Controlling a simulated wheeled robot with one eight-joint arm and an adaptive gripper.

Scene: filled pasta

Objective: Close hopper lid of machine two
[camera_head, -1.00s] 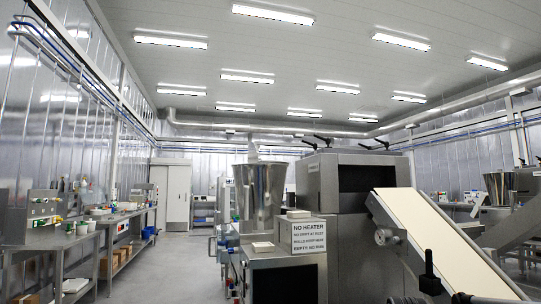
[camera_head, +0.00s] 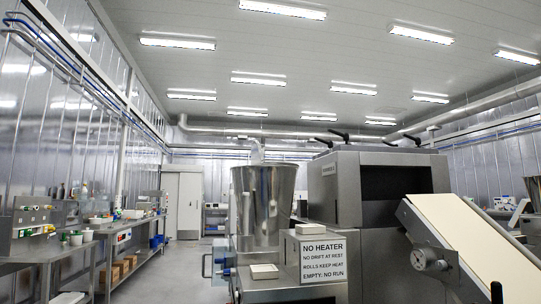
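A steel hopper (camera_head: 263,205), tapered like a bucket, stands upright on a machine at the middle of the head view. A pale, narrow upright piece (camera_head: 256,150) shows at its rim; I cannot tell if it is a lid or a pipe. The hopper's top is seen nearly edge-on, so its inside is hidden. A large grey machine (camera_head: 336,190) with a dark opening stands to its right. No label reading "two" is legible. My gripper is not in view.
A sloping conveyor (camera_head: 475,240) blocks the right. A workbench (camera_head: 130,250) lines the left wall. Floor (camera_head: 180,275) between bench and machines is clear.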

